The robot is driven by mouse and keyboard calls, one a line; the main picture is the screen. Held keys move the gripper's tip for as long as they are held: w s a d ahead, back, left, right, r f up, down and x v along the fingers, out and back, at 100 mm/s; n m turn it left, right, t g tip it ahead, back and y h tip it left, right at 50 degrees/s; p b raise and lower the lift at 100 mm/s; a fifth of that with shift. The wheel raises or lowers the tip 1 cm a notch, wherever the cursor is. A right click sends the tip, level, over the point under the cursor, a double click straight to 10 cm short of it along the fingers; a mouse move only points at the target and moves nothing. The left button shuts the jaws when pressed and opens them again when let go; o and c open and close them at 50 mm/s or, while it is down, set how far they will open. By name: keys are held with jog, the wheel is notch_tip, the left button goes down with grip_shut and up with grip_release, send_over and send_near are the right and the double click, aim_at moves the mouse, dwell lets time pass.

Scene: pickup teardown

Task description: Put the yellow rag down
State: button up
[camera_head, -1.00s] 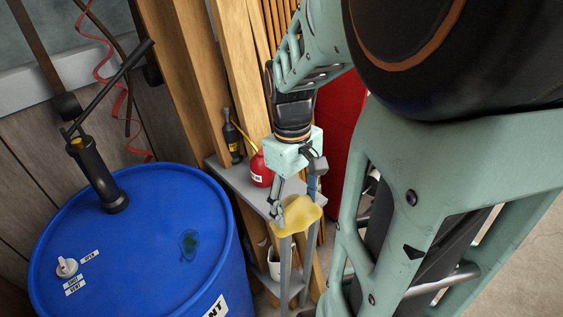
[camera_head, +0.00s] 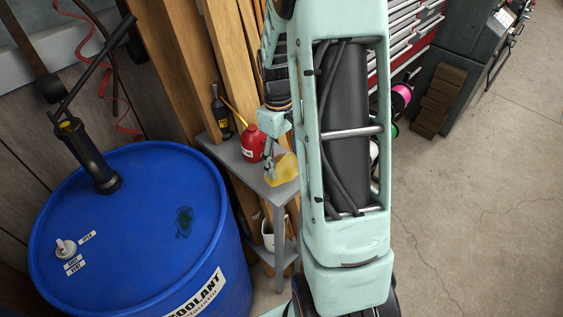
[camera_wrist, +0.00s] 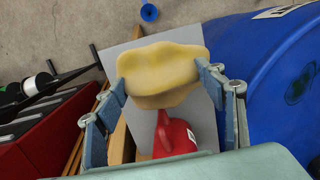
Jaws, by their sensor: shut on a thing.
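The yellow rag (camera_wrist: 162,70) is a bunched, rounded lump between my two fingers in the wrist view. My gripper (camera_wrist: 163,84) is shut on it, one finger at each side. In the head view the rag (camera_head: 285,168) shows at the grey shelf stand (camera_head: 232,153), partly hidden by my arm. My gripper (camera_head: 270,165) is beside it there, mostly hidden. The wrist view shows the grey top (camera_wrist: 142,117) behind and below the rag. I cannot tell whether the rag touches it.
A red oil can (camera_head: 250,143) and a dark bottle (camera_head: 221,112) stand on the shelf's top. A blue coolant drum (camera_head: 130,235) with a black hand pump (camera_head: 88,158) is to the left. A white mug (camera_head: 268,236) sits on the lower shelf. Open floor (camera_head: 470,220) lies right.

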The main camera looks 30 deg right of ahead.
aim_at(283, 167)
jog(key=shift+w+d+f, duration=0.25)
jog(key=shift+w+f, duration=0.4)
jog(key=shift+f, duration=0.25)
jog(key=shift+w+f, duration=0.1)
jog(key=shift+f, duration=1.45)
jog(key=shift+f, duration=0.2)
jog(key=o, duration=1)
jog(key=shift+r, duration=0.15)
jog(key=r, duration=0.8)
jog(key=w+r, duration=0.1)
jog(key=r, duration=0.3)
jog(key=shift+w+a, duration=0.1)
jog(key=shift+a, duration=0.1)
